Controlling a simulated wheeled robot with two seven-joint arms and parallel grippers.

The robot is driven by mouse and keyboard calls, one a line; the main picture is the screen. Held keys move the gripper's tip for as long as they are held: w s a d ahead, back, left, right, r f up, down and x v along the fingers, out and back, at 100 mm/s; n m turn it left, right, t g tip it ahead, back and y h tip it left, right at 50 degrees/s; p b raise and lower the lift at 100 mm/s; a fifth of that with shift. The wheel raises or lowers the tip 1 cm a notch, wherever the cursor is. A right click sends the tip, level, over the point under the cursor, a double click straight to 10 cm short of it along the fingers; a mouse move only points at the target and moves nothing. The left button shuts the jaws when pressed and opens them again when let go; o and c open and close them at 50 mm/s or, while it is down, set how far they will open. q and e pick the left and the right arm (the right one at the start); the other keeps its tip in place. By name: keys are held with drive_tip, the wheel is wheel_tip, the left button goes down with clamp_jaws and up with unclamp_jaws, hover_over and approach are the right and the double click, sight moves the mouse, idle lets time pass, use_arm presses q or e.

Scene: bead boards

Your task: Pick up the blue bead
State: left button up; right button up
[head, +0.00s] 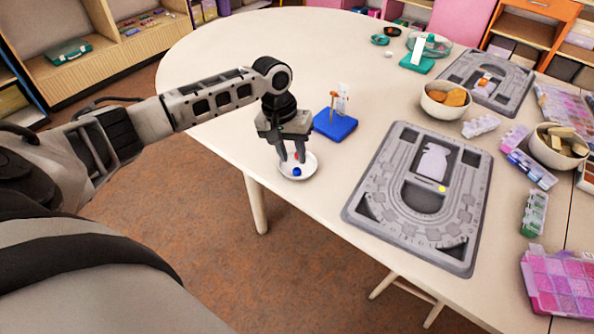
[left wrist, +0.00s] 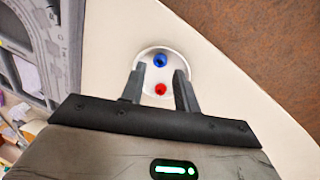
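The blue bead (head: 297,172) lies in a small white dish (head: 287,175) near the table's left edge. The blue bead also shows in the left wrist view (left wrist: 160,60), toward the far side of the dish (left wrist: 146,67). A red bead (left wrist: 160,89) lies in the same dish, between my fingertips as seen in the left wrist view. My left gripper (head: 290,158) points down over the dish, with its fingers apart and nothing held. Its fingertips show on both sides of the red bead in the left wrist view (left wrist: 157,80). My right gripper is not in view.
A blue block with upright pegs (head: 335,125) stands just behind the dish. A grey bead board (head: 370,205) with a yellow bead (head: 442,189) lies to the right. A bowl (head: 440,108) and bead boxes stand farther right. The table edge is close to the dish.

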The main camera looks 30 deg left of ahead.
sight(295, 171)
use_arm(q)
drive_tip(key=f, duration=0.3)
drive_tip(key=shift+w+d+f, duration=0.15)
drive_tip(key=shift+d+f, duration=0.15)
drive_tip(key=shift+f, duration=0.35)
drive_tip(key=shift+f, duration=0.1)
clamp_jaws()
drive_tip(key=shift+s, duration=0.2)
